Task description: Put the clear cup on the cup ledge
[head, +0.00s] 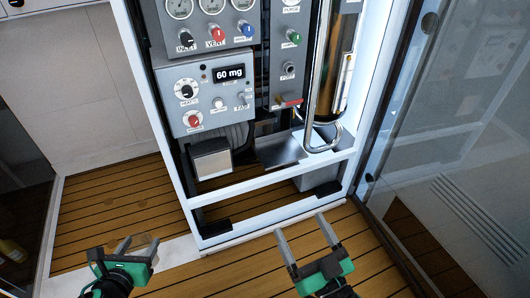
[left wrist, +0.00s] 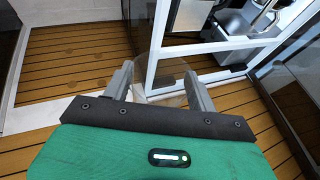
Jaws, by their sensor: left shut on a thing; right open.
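The clear cup (head: 143,246) is see-through and hard to make out at the lower left of the head view. My left gripper (head: 124,250) is shut on it, in front of the panel and left of its frame. In the left wrist view the round, faint cup (left wrist: 160,66) shows between the fingers (left wrist: 158,84). A flat grey metal ledge (head: 280,151), which looks like the cup ledge, is low in the panel, left of the curved steel pipe. The cup is apart from it. My right gripper (head: 301,227) is open and empty, below the frame's front bar.
The panel's white frame (head: 270,213) has crossbars below the ledge. The curved pipe (head: 325,143) stands right of the ledge, and a metal box (head: 211,158) left of it. A glass door (head: 450,130) stands open at right. The wooden floor (head: 110,205) at left is clear.

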